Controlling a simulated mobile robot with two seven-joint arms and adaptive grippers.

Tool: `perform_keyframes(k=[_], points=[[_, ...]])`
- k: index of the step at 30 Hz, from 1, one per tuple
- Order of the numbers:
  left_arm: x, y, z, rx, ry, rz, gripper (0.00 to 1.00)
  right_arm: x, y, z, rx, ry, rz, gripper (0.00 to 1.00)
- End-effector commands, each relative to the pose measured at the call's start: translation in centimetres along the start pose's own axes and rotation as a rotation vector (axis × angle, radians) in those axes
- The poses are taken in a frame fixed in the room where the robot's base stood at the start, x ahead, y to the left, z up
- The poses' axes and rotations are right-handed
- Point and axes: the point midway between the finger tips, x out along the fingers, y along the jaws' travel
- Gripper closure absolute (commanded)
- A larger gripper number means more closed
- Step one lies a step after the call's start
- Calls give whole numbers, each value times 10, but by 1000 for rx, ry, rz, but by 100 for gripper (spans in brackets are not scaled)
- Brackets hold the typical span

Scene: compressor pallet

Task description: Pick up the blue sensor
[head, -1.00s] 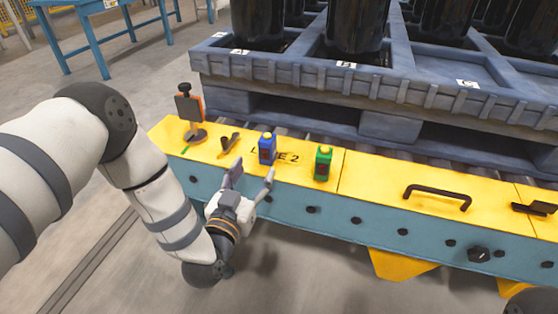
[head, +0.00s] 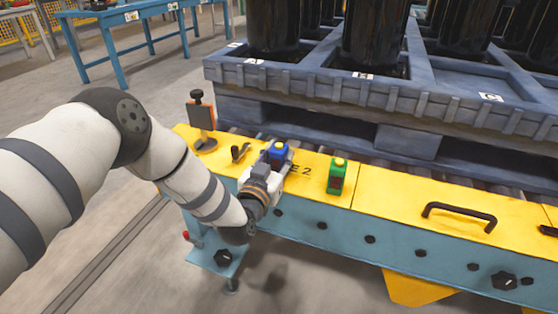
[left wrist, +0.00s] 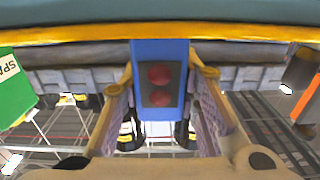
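The blue sensor (head: 277,153) stands upright on the yellow top of the conveyor's edge rail. My left gripper (head: 275,164) is at it, with its fingers around the sensor's sides. In the left wrist view, the sensor (left wrist: 160,85) shows a blue body with a dark panel and two red round spots. It lies between the two fingers of my left gripper (left wrist: 162,85), very close to both. Whether the pads press on it cannot be told. My right gripper is not in view.
A small dark bracket (head: 240,152) and an orange-and-black stand (head: 202,125) are to the left. A black handle (head: 460,214) sits farther right. A grey-blue pallet (head: 330,84) with black cylinders lies behind.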

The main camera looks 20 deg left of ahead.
Motion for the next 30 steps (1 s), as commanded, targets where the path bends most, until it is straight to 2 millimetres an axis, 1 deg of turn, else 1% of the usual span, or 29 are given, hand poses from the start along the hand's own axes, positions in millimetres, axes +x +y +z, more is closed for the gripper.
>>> perform_keyframes(k=[1, 2, 11, 14, 17, 20, 24, 27, 30], points=[[0, 0, 0, 0, 0, 0, 94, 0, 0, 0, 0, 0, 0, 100], [0, 0, 0, 0, 0, 0, 100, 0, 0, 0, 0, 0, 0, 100], [0, 0, -2, 0, 1, 0, 100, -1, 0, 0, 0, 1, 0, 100], [0, 0, -12, 0, 3, 1, 100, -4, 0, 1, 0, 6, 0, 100], [0, 0, -33, 0, 6, 1, 100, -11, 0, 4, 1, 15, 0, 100], [-10, 15, -58, -1, 6, 5, 100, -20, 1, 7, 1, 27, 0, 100], [-31, 42, -100, -1, 7, 6, 100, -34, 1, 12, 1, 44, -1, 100], [-51, 68, -110, -1, 2, 7, 100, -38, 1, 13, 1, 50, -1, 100], [-66, 88, -120, 0, 2, 5, 100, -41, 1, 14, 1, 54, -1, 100]])
